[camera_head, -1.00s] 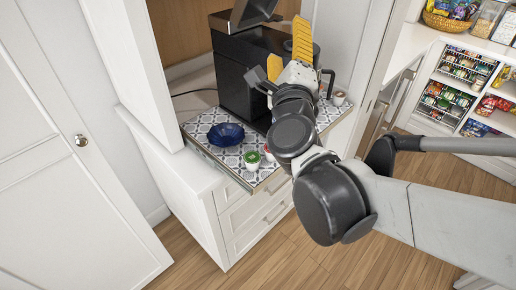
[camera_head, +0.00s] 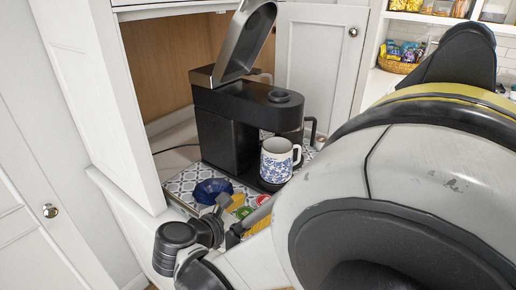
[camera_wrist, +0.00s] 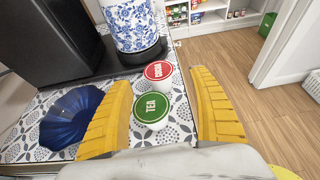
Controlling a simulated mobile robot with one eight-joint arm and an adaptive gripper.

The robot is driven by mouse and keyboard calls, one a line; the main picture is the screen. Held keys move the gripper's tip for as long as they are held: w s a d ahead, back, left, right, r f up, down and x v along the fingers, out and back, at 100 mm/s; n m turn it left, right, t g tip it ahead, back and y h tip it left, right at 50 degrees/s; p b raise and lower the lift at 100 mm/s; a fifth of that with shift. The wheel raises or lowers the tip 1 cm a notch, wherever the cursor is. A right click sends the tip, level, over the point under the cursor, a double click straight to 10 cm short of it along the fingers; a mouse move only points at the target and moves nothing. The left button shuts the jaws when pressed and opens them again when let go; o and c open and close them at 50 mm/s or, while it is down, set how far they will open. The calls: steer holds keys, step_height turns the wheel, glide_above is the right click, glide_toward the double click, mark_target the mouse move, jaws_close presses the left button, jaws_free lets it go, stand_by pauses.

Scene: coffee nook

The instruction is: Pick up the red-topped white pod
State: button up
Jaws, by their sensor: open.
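The red-topped white pod (camera_wrist: 158,72) stands upright on the patterned mat, its lid facing up. It also shows in the head view (camera_head: 262,200), partly hidden by my arm. A green-topped white pod (camera_wrist: 151,110), lettered TEA, stands just in front of it, nearer my wrist. My gripper (camera_wrist: 161,80) is open, with its yellow fingers spread on either side of the two pods. The red-topped pod lies between the fingertips, apart from both. In the head view my gripper (camera_head: 246,213) is low over the mat beside the pods.
A dark blue fluted bowl (camera_wrist: 72,118) sits left of my left finger. A blue-and-white mug (camera_wrist: 132,22) stands behind the pods at the black coffee machine (camera_head: 225,130), whose lid is raised. The mat's edge and the floor lie to the right.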

steer(key=b+x, duration=0.2)
steer(key=x, duration=0.3)
steer(key=shift+w+r, duration=0.15)
steer(key=c, duration=1)
